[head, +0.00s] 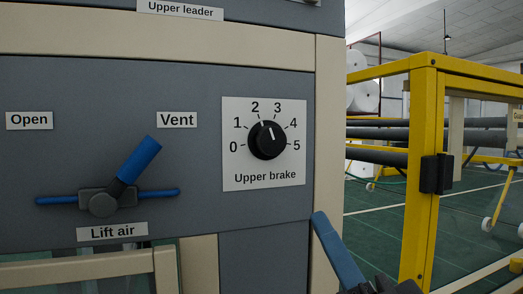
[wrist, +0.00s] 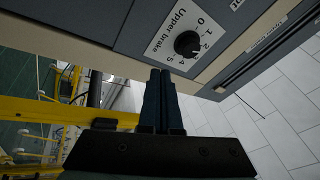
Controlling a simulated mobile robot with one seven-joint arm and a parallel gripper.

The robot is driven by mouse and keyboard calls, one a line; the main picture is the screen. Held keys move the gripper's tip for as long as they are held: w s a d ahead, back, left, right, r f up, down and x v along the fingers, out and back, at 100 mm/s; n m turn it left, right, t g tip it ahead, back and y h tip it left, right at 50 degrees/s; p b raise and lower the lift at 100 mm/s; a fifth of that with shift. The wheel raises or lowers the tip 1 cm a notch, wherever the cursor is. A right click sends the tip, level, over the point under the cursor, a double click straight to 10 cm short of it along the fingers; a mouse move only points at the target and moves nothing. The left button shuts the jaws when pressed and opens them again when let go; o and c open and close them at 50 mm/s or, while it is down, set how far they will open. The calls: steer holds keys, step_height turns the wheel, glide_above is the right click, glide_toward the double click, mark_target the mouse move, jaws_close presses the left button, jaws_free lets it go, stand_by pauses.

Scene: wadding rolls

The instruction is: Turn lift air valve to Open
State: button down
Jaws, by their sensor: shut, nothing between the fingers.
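The lift air valve (head: 103,202) is on the grey panel at the left of the head view, above its "Lift air" label (head: 112,231). Its blue handle (head: 139,160) is tilted up and right, toward the "Vent" label (head: 177,119). The "Open" label (head: 29,120) is to the upper left. My gripper (head: 320,219) is low, near the panel's right edge, right of the valve and apart from it. In the wrist view my gripper (wrist: 161,72) has its dark blue fingers together and empty. The valve does not show there.
The upper brake knob (head: 267,140) sits on a white dial plate right of the valve and also shows in the wrist view (wrist: 187,43). A yellow frame post (head: 420,180) stands to the right of the panel. Green floor lies beyond.

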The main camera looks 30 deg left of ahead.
mark_target(128, 174)
steer(key=s+a+m+g+y+p, duration=0.3)
steer(key=s+g+y, duration=0.4)
steer(key=g, duration=0.5)
steer(key=shift+s+a+f+m, duration=0.15)
steer(key=shift+a+m, duration=0.25)
steer(key=shift+m, duration=0.4)
steer(key=shift+s+r+p+x, duration=0.4)
steer(key=shift+p+x, duration=0.75)
steer(key=shift+x, duration=0.95)
steer(key=shift+s+r+p+x, duration=0.35)
steer(key=shift+p+x, duration=0.8)
steer(key=shift+x, duration=1)
steer(key=shift+s+r+p+x, duration=0.35)
steer(key=shift+p+x, duration=0.8)
steer(key=shift+x, duration=0.95)
steer(key=shift+s+f, duration=0.1)
steer(key=shift+n, duration=0.3)
